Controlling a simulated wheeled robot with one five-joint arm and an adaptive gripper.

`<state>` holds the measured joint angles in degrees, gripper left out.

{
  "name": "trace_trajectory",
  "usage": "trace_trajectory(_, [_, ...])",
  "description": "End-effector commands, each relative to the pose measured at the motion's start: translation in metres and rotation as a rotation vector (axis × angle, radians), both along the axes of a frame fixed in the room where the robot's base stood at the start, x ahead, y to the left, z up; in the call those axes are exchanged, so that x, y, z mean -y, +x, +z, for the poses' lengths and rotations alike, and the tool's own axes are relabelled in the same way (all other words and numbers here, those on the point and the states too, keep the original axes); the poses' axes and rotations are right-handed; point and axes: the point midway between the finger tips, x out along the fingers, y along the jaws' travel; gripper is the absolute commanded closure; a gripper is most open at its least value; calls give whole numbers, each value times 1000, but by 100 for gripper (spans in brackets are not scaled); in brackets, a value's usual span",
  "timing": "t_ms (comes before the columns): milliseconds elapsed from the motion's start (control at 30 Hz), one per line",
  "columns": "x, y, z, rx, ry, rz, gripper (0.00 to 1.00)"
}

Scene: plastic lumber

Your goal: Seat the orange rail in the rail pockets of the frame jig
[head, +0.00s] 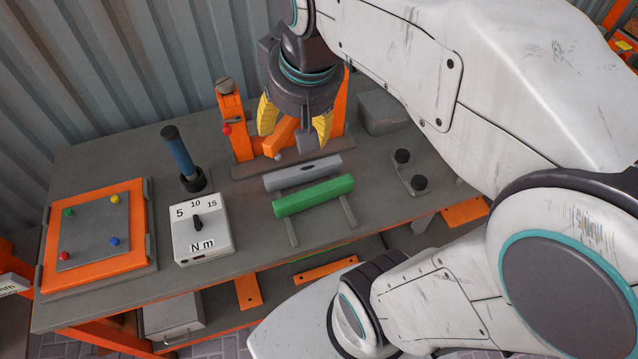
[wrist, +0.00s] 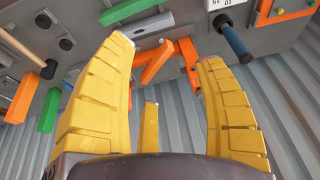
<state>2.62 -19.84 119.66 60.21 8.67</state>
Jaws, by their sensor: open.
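My gripper (head: 295,125) points down over the orange-and-grey fixture at the back of the bench, which looks like the frame jig. Its yellow fingers are apart, and they also show in the wrist view (wrist: 168,75). The jig has a grey base (head: 250,172) and an orange upright (head: 239,127) at the left. A slanted orange bar (head: 281,137), seemingly the orange rail, shows between the fingers. In the wrist view the orange bar (wrist: 157,62) lies beyond the fingertips, apart from them. I cannot tell whether it sits in the pockets; the fingers partly hide the jig.
A green bar (head: 313,195) and a grey bar (head: 302,173) lie across two grey supports in front of the jig. A torque dial box (head: 202,230), a blue-handled tool (head: 181,158) and an orange-framed board (head: 95,278) stand left. A grey box (head: 383,112) is right.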

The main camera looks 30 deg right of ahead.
Motion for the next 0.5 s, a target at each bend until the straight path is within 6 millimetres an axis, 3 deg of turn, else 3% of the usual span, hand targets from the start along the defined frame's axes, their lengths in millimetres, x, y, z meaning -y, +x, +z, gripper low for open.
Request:
trace_trajectory(33, [-3,-18,-7,15,-9,30,36])
trace_trajectory(200, [-9,-58,-31,52,-35,117,36])
trace_trajectory(500, [-12,-88,-56,82,-59,185,36])
